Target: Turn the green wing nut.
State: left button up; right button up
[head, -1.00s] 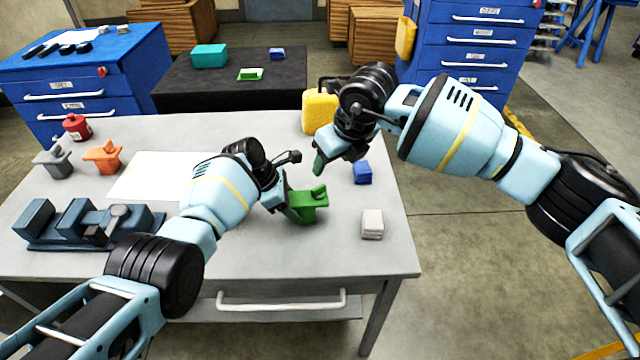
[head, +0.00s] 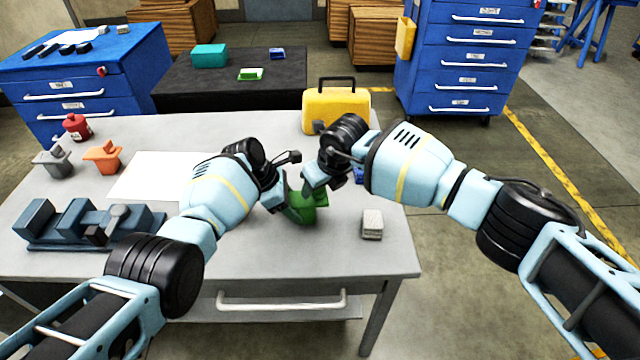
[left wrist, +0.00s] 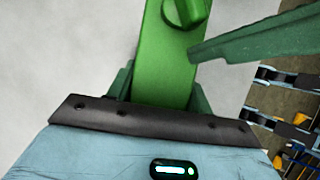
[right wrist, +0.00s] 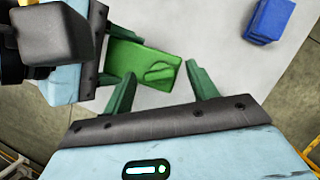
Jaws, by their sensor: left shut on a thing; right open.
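The green jig block (head: 303,212) stands on the grey table, with the green wing nut on its top. In the head view my arms largely hide the nut. The nut shows in the right wrist view (right wrist: 158,71) and partly in the left wrist view (left wrist: 184,12). My left gripper (head: 287,203) is shut on the green block, one finger on each side. My right gripper (right wrist: 163,88) is open above the block. Its two fingers stand apart, with the nut showing between and just beyond the tips. I cannot tell whether a finger touches it.
A blue block (right wrist: 270,20) lies close by, mostly hidden in the head view. A light grey block (head: 372,225) sits front right and a yellow case (head: 335,108) at the back. Orange (head: 102,157) and grey (head: 53,163) jigs and a dark vise (head: 85,225) stand left.

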jog(key=shift+c, duration=0.5)
jog(key=c, duration=0.9)
jog(key=shift+a+m+t+h, duration=0.15)
jog(key=shift+m+h, duration=0.35)
jog(key=shift+m, duration=0.95)
jog(key=shift+a+m+t+h, duration=0.1)
jog(key=shift+m+t+h, duration=0.3)
jog(key=shift+m, duration=1.05)
jog(key=o, duration=1)
